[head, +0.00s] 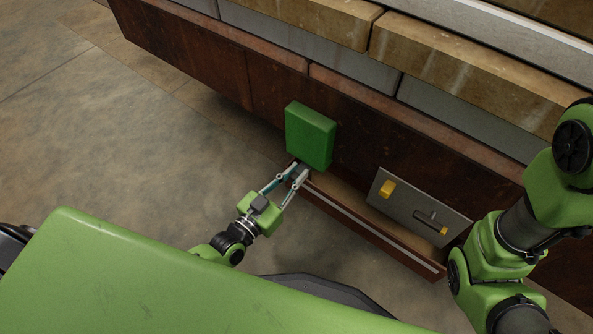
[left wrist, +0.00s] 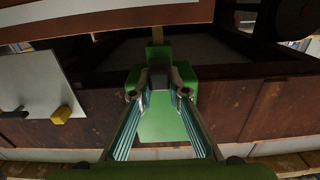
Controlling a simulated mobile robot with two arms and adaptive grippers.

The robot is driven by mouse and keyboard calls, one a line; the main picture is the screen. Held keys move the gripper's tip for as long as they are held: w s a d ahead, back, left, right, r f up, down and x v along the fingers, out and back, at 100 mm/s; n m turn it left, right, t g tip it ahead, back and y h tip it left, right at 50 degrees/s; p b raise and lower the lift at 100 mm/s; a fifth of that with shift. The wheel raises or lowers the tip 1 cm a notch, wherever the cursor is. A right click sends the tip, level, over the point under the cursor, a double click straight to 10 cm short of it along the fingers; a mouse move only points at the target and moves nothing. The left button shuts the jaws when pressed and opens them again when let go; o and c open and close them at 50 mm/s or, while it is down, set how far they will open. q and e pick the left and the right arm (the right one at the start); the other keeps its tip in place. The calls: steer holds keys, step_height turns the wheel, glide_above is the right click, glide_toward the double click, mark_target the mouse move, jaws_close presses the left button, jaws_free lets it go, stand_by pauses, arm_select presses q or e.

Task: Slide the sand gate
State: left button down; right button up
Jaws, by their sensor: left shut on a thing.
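A green block (head: 310,135) sits against the rusty brown side wall, above the left end of a low ledge. I cannot tell for sure whether it is the sand gate. My left gripper (head: 299,172) is at its lower edge, shut on a dark grey tab there. In the left wrist view the fingertips (left wrist: 160,88) are on both sides of this tab (left wrist: 158,77), with the green block (left wrist: 165,122) behind it. The fingers hide part of the tab. My right arm shows at the right, but its gripper is out of view.
A grey plate (head: 405,205) with a yellow block (head: 387,189) and a slotted yellow-tipped lever (head: 432,221) stands right of the green block. The ledge (head: 340,208) runs below both. Tan and grey slabs (head: 470,60) lie above. The floor (head: 120,140) at left is clear.

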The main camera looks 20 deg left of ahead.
arm_select(q)
steer(key=c, duration=1.9)
jaws_free()
steer(key=v, duration=1.2)
